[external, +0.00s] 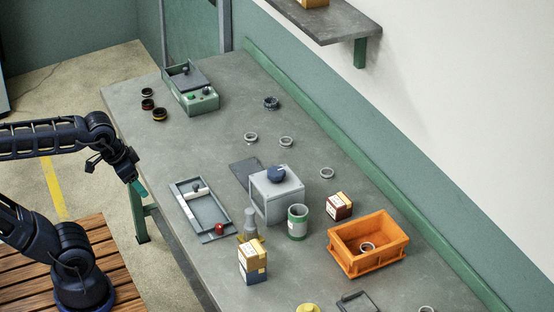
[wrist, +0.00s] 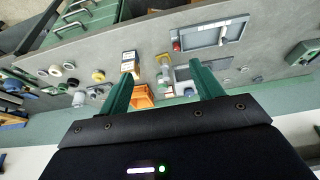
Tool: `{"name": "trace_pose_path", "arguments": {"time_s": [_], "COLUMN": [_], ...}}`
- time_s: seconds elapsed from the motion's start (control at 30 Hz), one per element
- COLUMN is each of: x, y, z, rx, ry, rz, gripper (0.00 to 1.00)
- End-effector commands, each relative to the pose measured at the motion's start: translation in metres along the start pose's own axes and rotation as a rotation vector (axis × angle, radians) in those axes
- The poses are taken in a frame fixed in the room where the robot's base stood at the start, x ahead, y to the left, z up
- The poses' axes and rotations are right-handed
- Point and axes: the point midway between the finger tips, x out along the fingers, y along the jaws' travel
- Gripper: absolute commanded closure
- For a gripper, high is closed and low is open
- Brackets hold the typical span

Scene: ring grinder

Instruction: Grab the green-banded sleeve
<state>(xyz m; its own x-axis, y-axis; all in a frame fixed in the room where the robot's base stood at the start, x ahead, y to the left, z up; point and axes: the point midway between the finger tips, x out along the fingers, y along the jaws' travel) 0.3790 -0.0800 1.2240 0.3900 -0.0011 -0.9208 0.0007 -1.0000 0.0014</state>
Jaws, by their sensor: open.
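The green-banded sleeve (external: 297,222) is a pale upright cylinder with a green band and an open top. It stands on the grey workbench, in front of the grey box with a dark blue knob (external: 277,190) and left of the orange crate. My gripper (external: 138,187) is past the bench's left edge in the external view, well apart from the sleeve. In the wrist view its two green fingers (wrist: 162,88) are spread, with nothing held between them.
An orange crate (external: 345,258) holds a ring. A shallow tray (external: 187,199) lies nearer my arm. Several loose rings lie toward the back.

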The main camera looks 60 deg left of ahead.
Motion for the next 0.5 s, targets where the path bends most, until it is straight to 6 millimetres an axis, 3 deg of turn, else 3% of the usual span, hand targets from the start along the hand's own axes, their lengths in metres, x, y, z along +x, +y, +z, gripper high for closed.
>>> {"name": "trace_pose_path", "arguments": {"time_s": [0.07, 0.33, 0.5], "x": [0.000, 0.000, 0.004], "y": [0.000, 0.000, 0.002], "z": [0.000, -0.001, -0.016], "rx": [0.000, 0.001, 0.018], "ry": [0.000, 0.000, -0.004], "rz": [0.000, 0.000, -0.005], "gripper": [0.21, 0.21, 0.21]}}
